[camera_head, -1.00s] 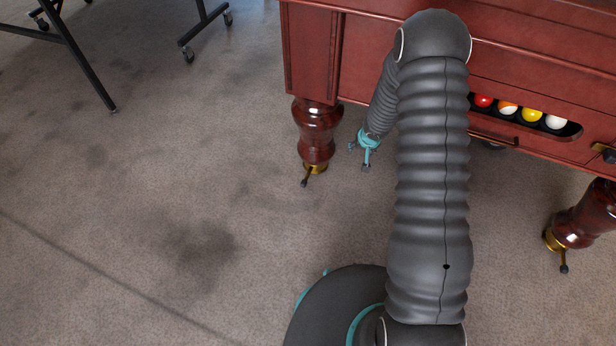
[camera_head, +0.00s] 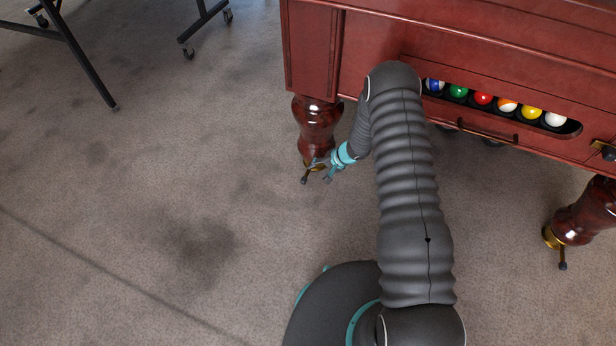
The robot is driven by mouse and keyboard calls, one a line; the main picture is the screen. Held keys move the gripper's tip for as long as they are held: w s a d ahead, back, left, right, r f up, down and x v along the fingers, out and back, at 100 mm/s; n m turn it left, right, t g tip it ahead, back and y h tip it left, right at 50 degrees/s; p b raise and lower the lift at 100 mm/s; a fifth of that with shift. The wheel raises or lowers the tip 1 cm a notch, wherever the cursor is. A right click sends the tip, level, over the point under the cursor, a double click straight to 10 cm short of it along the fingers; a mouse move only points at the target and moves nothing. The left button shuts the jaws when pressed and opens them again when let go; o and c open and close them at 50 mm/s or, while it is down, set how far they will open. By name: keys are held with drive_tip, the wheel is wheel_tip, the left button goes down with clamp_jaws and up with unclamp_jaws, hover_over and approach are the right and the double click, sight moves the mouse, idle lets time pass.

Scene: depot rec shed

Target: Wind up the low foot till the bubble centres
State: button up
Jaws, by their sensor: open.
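A dark red wooden pool table (camera_head: 360,45) fills the upper right. Its left leg (camera_head: 316,122) is turned wood and ends in a brass foot with a short dark lever (camera_head: 304,179) sticking out toward me. My gripper (camera_head: 318,172), teal and grey, is open beside this foot, just right of the lever. I cannot tell whether it touches the lever. The right leg (camera_head: 587,212) has a like brass foot (camera_head: 551,238) with a lever (camera_head: 562,261).
Several coloured balls sit in a slot (camera_head: 575,129) in the table's side, above a dark handle (camera_head: 487,131). A black wheeled frame (camera_head: 75,60) stands at the upper left. The carpet (camera_head: 150,200) at left is clear.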

sight(306, 177)
drive_tip(key=x, duration=0.8)
drive_tip(key=shift+f+b, duration=0.1)
drive_tip(key=shift+b, duration=0.3)
clamp_jaws()
